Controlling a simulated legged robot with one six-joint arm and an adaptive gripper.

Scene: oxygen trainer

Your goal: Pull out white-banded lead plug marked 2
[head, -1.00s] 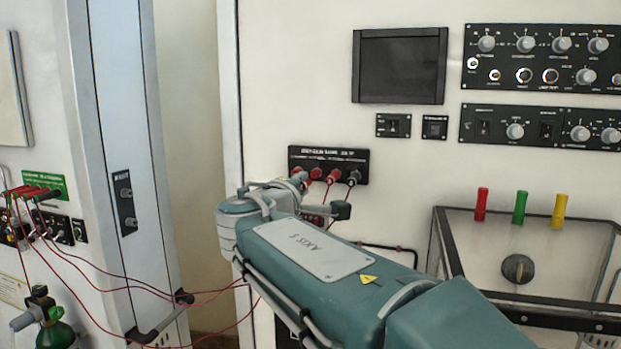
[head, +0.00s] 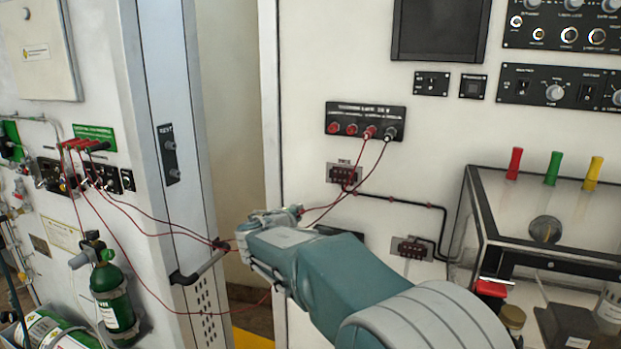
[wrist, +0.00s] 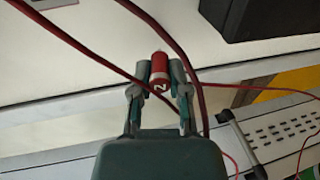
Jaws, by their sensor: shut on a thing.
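My gripper (wrist: 159,85) is shut on a red plug (wrist: 160,66) with a white band and a dark 2 on its end. The plug shows between the two fingers in the wrist view, with its pale tip in clear air, apart from any socket. In the head view my gripper (head: 291,213) is below and left of the black socket panel (head: 365,121). Two plugs with leads sit in the right part of that panel, a red one (head: 370,132) and a dark one (head: 389,134). The plug in my gripper is too small to make out clearly there.
Red leads (head: 150,222) hang from the left cabinet's plugs (head: 82,145) across to my gripper. A grey handle (head: 197,270) juts from the cabinet edge. A glass-topped box (head: 560,225) stands at the right. A green cylinder (head: 113,300) stands lower left.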

